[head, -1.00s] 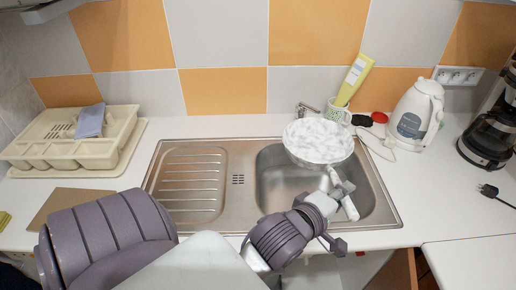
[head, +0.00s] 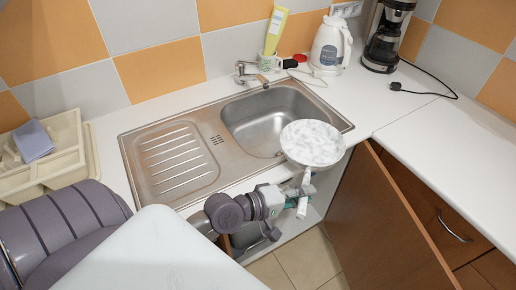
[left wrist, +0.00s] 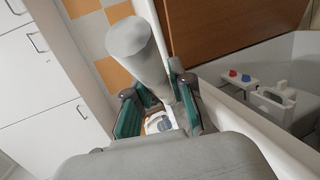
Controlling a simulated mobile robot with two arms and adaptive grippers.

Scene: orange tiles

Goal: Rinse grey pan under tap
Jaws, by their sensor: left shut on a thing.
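The grey pan (head: 313,145) has a white, foamy-looking covering over its inside. It is in the air over the front right corner of the sink (head: 165,195), and its handle (head: 302,207) points toward me. My left gripper (head: 298,191) is shut on this handle. In the left wrist view, the handle (left wrist: 135,48) stands between the teal-padded fingers (left wrist: 158,105). The tap (head: 250,72) is at the back of the sink, apart from the pan. The basin (head: 262,118) looks empty. No water stream shows. My right gripper is not in view.
A cup (head: 268,62) with a yellow tube (head: 276,30) stands behind the tap. A white kettle (head: 330,46) and a coffee maker (head: 388,35) are at the back right. A cream rack (head: 65,160) is at left. A cupboard door (head: 385,225) stands open below the counter.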

